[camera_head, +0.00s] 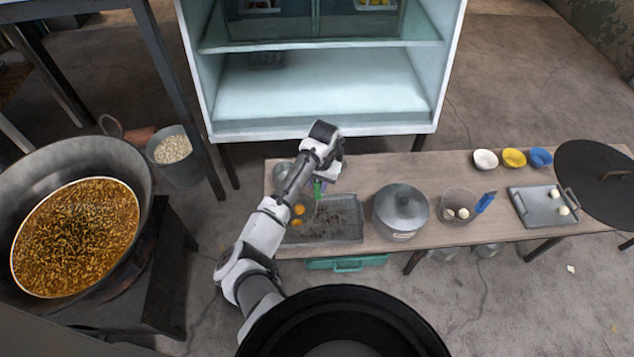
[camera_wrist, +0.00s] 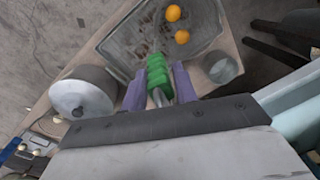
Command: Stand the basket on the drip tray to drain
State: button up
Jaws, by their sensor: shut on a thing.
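A wire basket (camera_head: 459,204) with a blue handle (camera_head: 486,202) stands on the bench right of the lidded pot, with pale balls in it. A flat grey tray (camera_head: 528,214) with side handles, likely the drip tray, lies to its right and bears pale balls. My gripper (camera_head: 322,180) is well left of both, over a shallow rectangular pan (camera_head: 350,231). In the wrist view my gripper (camera_wrist: 160,84) is shut on a green ribbed handle (camera_wrist: 156,70). The far end of that tool is hard to make out against the pan.
The pan holds two orange balls (camera_head: 299,209) and dark bits. A lidded grey pot (camera_head: 400,208) stands between pan and basket. A small metal cup (camera_wrist: 222,67) is beside the pan. Bowls (camera_head: 513,158) line the back edge; a dark round lid (camera_head: 597,180) is far right.

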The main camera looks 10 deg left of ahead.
jog(key=shift+f, duration=0.15)
jog(key=o, duration=1.1)
jog(key=r, duration=0.9)
jog(key=d+r, duration=0.1)
jog(key=r, duration=0.4)
jog(key=shift+f, duration=0.1)
